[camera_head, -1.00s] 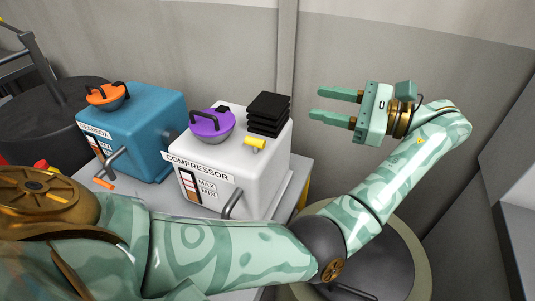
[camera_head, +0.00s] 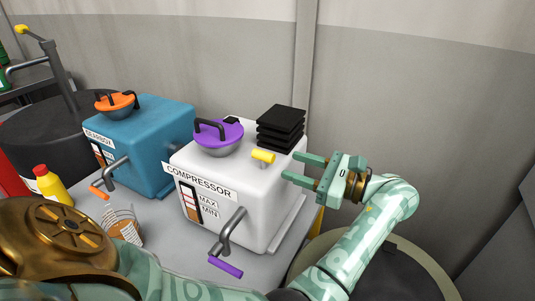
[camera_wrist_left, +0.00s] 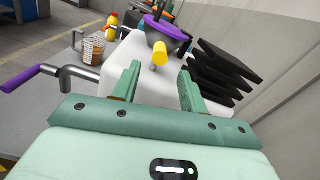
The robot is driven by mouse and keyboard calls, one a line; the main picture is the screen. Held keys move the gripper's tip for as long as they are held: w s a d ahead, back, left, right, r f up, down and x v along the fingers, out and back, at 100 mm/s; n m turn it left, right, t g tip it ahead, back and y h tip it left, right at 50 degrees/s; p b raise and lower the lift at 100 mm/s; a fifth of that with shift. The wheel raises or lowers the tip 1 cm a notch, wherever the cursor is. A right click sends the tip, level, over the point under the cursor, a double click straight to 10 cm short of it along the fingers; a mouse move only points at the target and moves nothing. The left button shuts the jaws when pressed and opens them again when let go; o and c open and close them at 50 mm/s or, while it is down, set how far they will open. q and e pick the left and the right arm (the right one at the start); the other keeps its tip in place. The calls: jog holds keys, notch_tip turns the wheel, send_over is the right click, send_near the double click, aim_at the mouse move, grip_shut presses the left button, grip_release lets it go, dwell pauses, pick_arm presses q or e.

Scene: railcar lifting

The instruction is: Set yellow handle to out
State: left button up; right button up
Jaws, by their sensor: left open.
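The yellow handle (camera_head: 263,156) is a small knob on top of the white compressor box (camera_head: 250,185), between the purple-lidded bowl and the black stacked plates. It also shows in the left wrist view (camera_wrist_left: 160,54), ahead of the fingers and roughly between their tips. My left gripper (camera_head: 303,170) is open and empty, just right of the handle at the box's right edge, with its fingers pointing toward the handle. A gap shows between the fingertips and the handle. My right gripper is not seen.
The purple-lidded bowl (camera_head: 218,137) and black plates (camera_head: 281,128) stand close to the handle. A purple-gripped crank (camera_head: 226,267) sticks out of the box front.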

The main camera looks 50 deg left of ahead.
aim_at(269, 158)
pick_arm(q)
jog(key=x, duration=0.7)
jog(key=shift+a, duration=0.2)
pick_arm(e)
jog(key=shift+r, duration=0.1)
pick_arm(q)
jog(key=shift+c, duration=0.3)
